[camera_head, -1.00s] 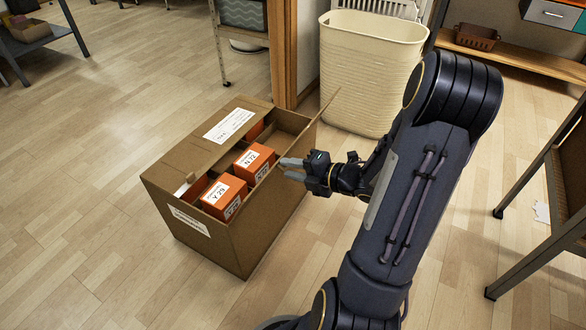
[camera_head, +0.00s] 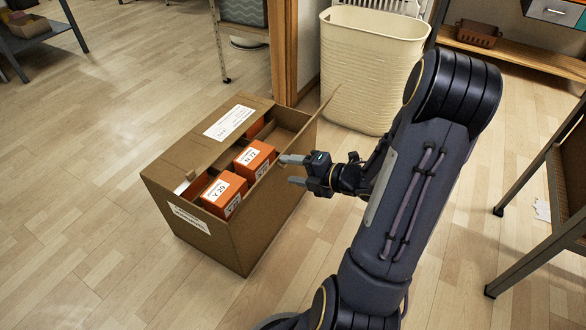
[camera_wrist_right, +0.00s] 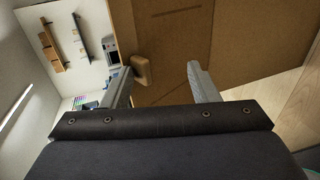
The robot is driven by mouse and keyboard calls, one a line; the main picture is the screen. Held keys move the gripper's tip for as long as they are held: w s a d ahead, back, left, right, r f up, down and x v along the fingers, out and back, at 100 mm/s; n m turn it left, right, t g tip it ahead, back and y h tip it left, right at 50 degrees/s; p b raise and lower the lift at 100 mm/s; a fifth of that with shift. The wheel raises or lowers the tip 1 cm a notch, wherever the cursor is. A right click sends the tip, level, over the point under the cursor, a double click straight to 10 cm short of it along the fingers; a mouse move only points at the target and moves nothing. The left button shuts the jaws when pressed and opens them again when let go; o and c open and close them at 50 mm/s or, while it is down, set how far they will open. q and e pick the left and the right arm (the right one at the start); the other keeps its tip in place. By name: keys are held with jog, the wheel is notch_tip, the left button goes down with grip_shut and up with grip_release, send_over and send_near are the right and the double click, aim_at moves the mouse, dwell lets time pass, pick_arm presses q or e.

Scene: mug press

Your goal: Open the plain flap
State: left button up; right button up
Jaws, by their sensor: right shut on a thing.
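The brown cardboard box (camera_head: 190,225) stands on the floor, its right half open to orange boxes inside. The labelled flap (camera_head: 225,125) lies over the left half. A plain cardboard flap (camera_head: 325,104) sticks up at the far right corner, seen nearly edge-on; its exact angle is unclear. My right gripper (camera_head: 292,170) is at the box's right side, its fingers apart, one at the top edge and one lower outside. In the right wrist view the gripper (camera_wrist_right: 160,72) shows a gap between its fingers, with brown cardboard (camera_wrist_right: 172,45) and a tan tab (camera_wrist_right: 143,68) beyond. My left gripper is out of view.
Orange boxes marked Y 29 (camera_head: 226,190) and N 72 (camera_head: 254,157) sit inside. A cream basket (camera_head: 365,75) stands behind the box. A wooden post (camera_head: 284,50) is close to the box's far corner. A table (camera_head: 565,175) is at right. Floor at left is clear.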

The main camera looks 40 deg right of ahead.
jog(key=p+v, duration=0.2)
jog(key=v, duration=0.4)
jog(key=shift+s, duration=0.15)
jog(key=shift+c, duration=0.4)
jog(key=shift+s+d+r, duration=0.2)
jog(key=shift+s+r, duration=0.05)
jog(key=shift+s, duration=0.2)
jog(key=shift+w, duration=0.1)
